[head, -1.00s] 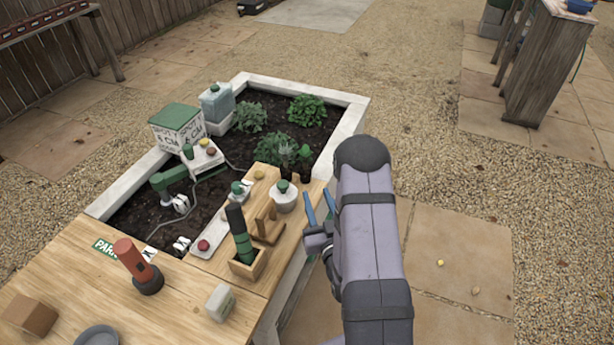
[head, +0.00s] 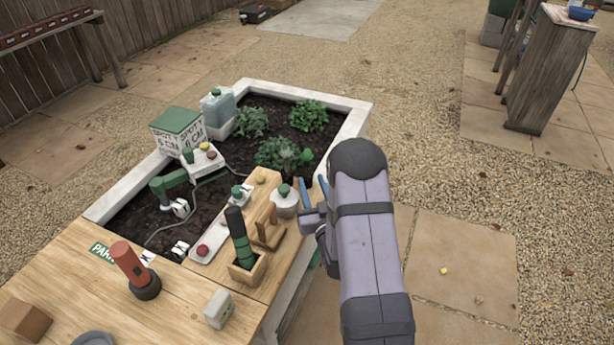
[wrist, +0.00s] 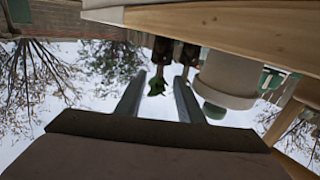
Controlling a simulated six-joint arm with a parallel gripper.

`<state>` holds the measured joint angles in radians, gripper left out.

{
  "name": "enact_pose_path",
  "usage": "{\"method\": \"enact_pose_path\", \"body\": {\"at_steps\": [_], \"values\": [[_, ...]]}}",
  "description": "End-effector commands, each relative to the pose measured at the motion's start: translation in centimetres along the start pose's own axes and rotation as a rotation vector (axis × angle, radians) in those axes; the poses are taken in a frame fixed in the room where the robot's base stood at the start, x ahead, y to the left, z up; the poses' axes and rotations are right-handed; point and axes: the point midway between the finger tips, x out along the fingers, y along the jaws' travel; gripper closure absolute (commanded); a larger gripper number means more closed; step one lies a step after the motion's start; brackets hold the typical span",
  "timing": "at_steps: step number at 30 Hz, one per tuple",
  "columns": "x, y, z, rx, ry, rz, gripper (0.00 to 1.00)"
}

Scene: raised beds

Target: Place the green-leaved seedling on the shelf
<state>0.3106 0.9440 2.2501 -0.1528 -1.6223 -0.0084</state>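The green-leaved seedling shows in the head view as a small bright leaf tuft (head: 307,155) at the far right corner of the wooden top. In the wrist view, which looks upside down, its leaves (wrist: 157,83) hang below a dark pot (wrist: 162,50). A second dark pot (wrist: 188,54) with a thinner plant stands close beside it. My gripper (head: 313,187) is open and empty; in the wrist view its two fingers (wrist: 158,98) point toward the seedling, apart from it. Its pot is mostly hidden in the head view. I cannot tell which surface is the shelf.
A white jar with a green lid (head: 285,200) stands close to my gripper; it also shows in the wrist view (wrist: 228,78). A wooden stand (head: 268,225) and a dark-handled tool (head: 240,235) are nearby. A wooden rack (head: 50,33) stands far left. Gravel lies open at right.

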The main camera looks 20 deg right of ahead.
Motion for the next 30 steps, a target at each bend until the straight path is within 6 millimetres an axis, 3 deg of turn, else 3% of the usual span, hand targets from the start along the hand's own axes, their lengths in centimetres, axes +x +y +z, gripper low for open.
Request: {"method": "enact_pose_path", "body": {"at_steps": [9,19,20,24,30], "values": [[3.6,0.0,-0.1,0.001,0.001,0.000,0.65],[4.1,0.0,0.0,0.001,0.000,0.000,0.65],[4.1,0.0,0.0,0.001,0.000,0.000,0.68],[4.1,0.0,0.0,0.001,0.000,0.000,1.00],[4.1,0.0,-0.1,0.000,0.001,0.000,1.00]]}}
